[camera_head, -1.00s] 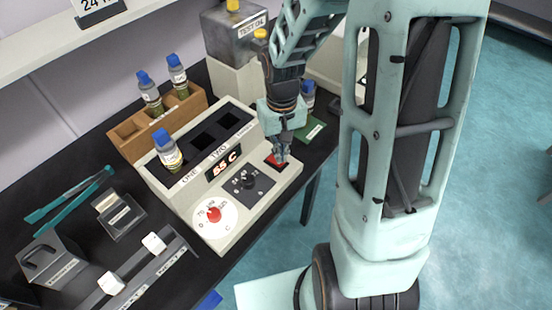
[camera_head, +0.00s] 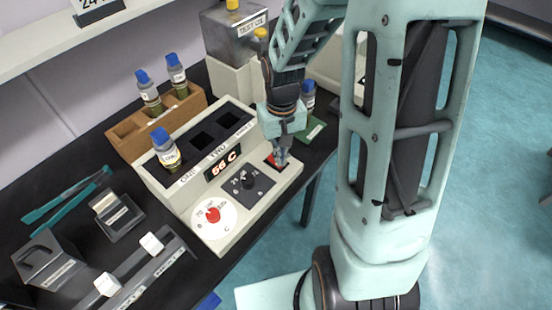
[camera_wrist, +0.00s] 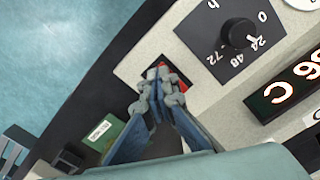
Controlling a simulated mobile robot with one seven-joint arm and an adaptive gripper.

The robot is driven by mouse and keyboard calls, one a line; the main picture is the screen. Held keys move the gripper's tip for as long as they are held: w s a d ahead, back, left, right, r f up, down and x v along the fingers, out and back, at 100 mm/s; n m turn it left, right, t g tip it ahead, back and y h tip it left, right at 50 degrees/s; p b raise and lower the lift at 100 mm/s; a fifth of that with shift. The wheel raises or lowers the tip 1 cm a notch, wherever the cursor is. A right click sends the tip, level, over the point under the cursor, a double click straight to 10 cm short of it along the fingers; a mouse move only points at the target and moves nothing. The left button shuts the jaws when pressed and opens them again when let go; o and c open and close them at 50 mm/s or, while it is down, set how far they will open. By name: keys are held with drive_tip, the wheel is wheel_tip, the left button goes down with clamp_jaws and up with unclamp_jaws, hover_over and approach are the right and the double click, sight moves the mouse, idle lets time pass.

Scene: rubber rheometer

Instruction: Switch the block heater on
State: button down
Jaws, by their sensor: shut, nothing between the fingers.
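The block heater (camera_head: 232,243) is a cream console on the black bench. A blue-capped bottle (camera_head: 166,152) stands in the heater's left well.
A wooden rack (camera_head: 125,139) with two blue-capped bottles stands behind the heater. Another bottle (camera_head: 308,97) stands behind my gripper near a green card (camera_head: 316,129). Teal tweezers (camera_head: 68,200) lie at left. Free floor is at right.

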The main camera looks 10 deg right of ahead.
drive_tip(key=shift+r, duration=0.1)
drive_tip(key=shift+r+p, duration=2.8)
drive_tip(key=shift+r, duration=0.65)
